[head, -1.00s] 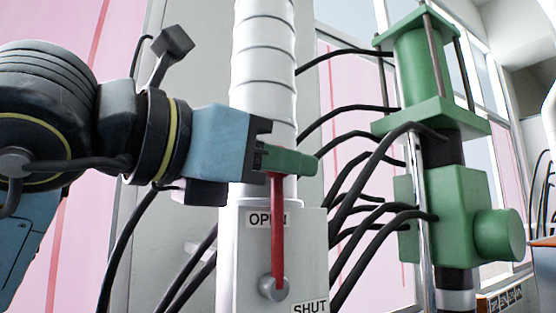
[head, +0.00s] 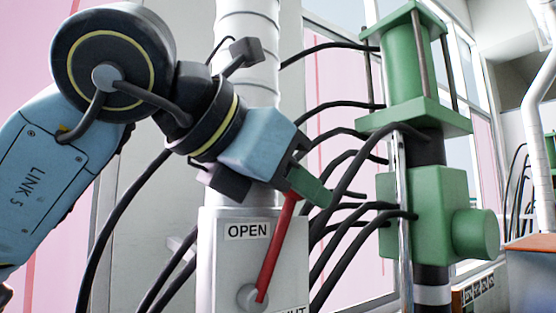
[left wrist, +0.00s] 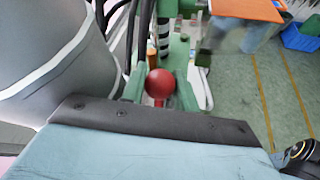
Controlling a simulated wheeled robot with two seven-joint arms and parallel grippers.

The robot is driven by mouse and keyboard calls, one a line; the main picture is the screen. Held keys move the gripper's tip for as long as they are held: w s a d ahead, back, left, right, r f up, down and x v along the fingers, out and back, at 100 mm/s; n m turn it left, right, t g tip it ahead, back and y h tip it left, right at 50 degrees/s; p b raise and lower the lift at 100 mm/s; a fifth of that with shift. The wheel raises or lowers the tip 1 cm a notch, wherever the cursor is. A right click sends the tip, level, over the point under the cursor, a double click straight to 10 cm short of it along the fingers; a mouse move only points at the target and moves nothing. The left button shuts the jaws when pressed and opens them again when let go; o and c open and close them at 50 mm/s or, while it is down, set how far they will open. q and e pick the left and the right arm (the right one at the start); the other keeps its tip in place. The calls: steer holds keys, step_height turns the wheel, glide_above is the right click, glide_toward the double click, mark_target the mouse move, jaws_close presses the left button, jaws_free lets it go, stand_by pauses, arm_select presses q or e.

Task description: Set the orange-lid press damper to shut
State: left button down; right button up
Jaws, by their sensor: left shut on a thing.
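The damper is a grey box (head: 222,265) on a pale ribbed duct (head: 247,110), with a red lever (head: 276,250) turning on a round pivot at the bottom. The lever leans up and to the right, tilted off the OPEN label (head: 248,231) towards the right. The SHUT label is mostly cut off at the bottom edge. My left gripper (head: 308,188) is shut on the lever's upper end. In the left wrist view the red ball knob (left wrist: 159,84) sits between its green fingers. My right gripper is not in view.
A green press cylinder (head: 425,205) with several black hoses stands right of the duct. A blue bin (left wrist: 300,36) stands on the green floor.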

arm_select(q)
steer(key=shift+w+d+f+g+y+p, duration=0.25)
steer(key=shift+w+d+g+y+p, duration=0.25)
steer(key=shift+d+y+p, duration=0.15)
steer(key=shift+w+d+f+g+y, duration=0.15)
steer(key=shift+d+f+g+y, duration=0.1)
steer(key=shift+f+g+y, duration=0.1)
steer(key=c, duration=1.1)
jaws_free()
steer(key=b+v, duration=0.2)
steer(key=v, duration=1.1)
steer(key=shift+s+a, duration=0.15)
steer(key=shift+s, duration=0.05)
